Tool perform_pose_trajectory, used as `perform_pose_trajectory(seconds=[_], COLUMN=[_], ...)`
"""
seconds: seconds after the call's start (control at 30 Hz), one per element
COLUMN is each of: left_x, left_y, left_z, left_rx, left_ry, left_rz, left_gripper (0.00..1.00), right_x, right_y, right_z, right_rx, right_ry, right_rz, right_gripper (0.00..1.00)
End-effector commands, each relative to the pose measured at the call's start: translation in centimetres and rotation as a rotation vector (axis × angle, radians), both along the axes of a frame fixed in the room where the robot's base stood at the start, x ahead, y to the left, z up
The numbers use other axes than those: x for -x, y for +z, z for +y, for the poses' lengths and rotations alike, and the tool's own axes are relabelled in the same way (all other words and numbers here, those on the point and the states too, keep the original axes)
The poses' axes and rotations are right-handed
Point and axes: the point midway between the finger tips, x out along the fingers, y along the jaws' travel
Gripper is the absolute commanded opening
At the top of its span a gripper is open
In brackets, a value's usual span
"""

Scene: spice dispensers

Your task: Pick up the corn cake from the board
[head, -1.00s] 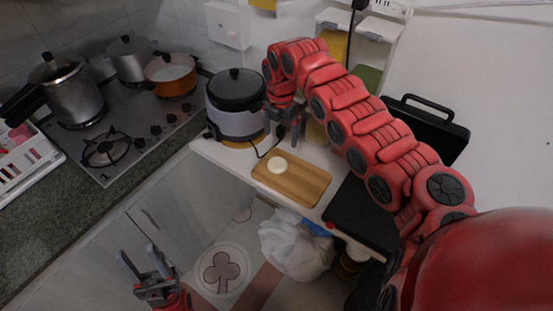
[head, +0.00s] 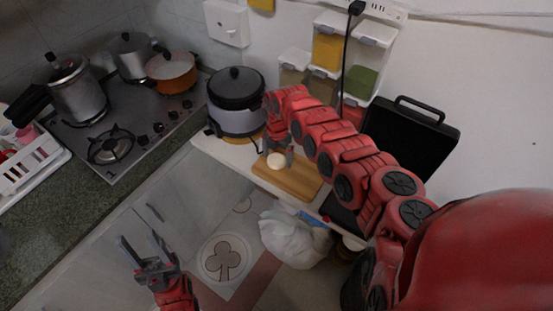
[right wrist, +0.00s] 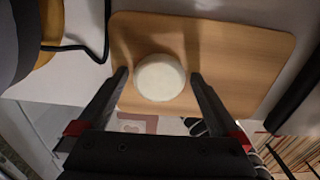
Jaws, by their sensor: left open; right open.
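The corn cake (head: 276,160) is a small round white disc lying on the wooden board (head: 300,182), near its left end. It also shows in the right wrist view (right wrist: 160,77), on the bare tan board (right wrist: 240,60). My right gripper (head: 278,153) is open right by the cake in the head view. In the right wrist view its two fingers (right wrist: 158,75) stand apart on either side of the cake, with a gap on each side. My left gripper (head: 145,245) is open and empty, low at the left above the floor, far from the board.
A rice cooker (head: 237,103) stands just left of the board, with a dark cord (right wrist: 85,50) beside the board. A black open appliance (head: 410,140) stands to the right. Spice dispensers (head: 343,50) hang on the wall behind. A white bag (head: 292,238) lies below the counter.

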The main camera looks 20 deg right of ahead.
Motion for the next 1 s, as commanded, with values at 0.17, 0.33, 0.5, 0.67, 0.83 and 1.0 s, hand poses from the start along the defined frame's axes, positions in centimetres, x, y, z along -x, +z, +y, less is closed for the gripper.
perform_pose_trajectory(seconds=[0.17, 0.33, 0.5, 0.67, 0.83, 1.0], left_x=[0.0, -0.01, 0.0, 0.0, 0.0, 0.0], left_y=[-0.02, -0.02, -0.02, -0.02, -0.01, -0.05], left_z=[0.0, 0.0, 0.0, 0.0, 0.0, 0.0], left_rx=[0.0, 0.0, 0.0, 0.0, 0.0, 0.0], left_ry=[0.0, 0.0, 0.0, 0.0, 0.0, 0.0], left_rz=[0.0, 0.0, 0.0, 0.0, 0.0, 0.0], left_gripper=[0.5, 0.5, 0.5, 0.5, 0.5, 0.5], right_x=[-0.02, -0.02, -0.03, -0.02, -0.02, -0.11], right_y=[-0.03, -0.01, 0.0, 0.01, 0.02, 0.23], right_z=[0.02, 0.03, 0.03, 0.03, 0.03, 0.34], right_rx=[0.001, 0.0, 0.0, 0.0, 0.0, 0.0], right_ry=[0.001, 0.001, 0.001, 0.001, 0.001, 0.001], right_rz=[-0.001, 0.0, 0.0, 0.0, 0.0, -0.001], right_gripper=[1.0, 0.75, 0.44, 0.18, 0.18, 0.18])
